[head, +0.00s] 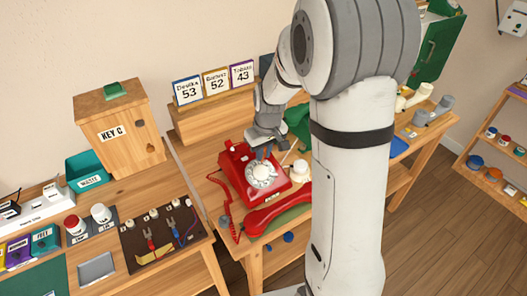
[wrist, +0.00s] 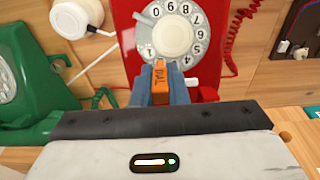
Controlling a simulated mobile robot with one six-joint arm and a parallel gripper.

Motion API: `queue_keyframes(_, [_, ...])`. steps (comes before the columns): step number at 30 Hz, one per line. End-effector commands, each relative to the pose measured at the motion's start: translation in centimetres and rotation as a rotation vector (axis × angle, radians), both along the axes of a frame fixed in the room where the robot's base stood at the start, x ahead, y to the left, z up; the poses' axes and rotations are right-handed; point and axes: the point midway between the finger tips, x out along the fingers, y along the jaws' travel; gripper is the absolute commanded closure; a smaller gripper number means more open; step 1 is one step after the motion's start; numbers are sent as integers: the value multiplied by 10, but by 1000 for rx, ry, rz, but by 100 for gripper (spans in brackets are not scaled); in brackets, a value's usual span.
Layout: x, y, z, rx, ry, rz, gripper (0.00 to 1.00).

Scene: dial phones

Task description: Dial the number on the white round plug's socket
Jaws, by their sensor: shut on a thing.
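The red dial phone (head: 240,172) stands on the wooden table, its white rotary dial (head: 262,174) facing up. The red handset (head: 275,211) lies off the phone in front of it. My gripper (head: 263,152) is over the dial. In the wrist view its blue fingers (wrist: 166,72) are shut on an orange stick marked DIAL (wrist: 166,85), at the dial's lower rim (wrist: 172,34).
A green phone (wrist: 25,85) stands beside the red one. A white round object (wrist: 75,17) with a white cord is near it. Number cards 53 (head: 189,90), 52 (head: 216,81) and 43 (head: 243,74) stand behind. A wooden KEY C box (head: 115,125) is at left.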

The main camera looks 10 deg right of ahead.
Motion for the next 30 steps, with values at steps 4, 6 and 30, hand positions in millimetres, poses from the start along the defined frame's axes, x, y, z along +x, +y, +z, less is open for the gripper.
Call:
queue_keyframes(4, [0,0,0,0,0,0,100])
queue_keyframes(6, [0,0,0,0,0,1,100])
queue_keyframes(30, [3,2,-8,0,0,2,100])
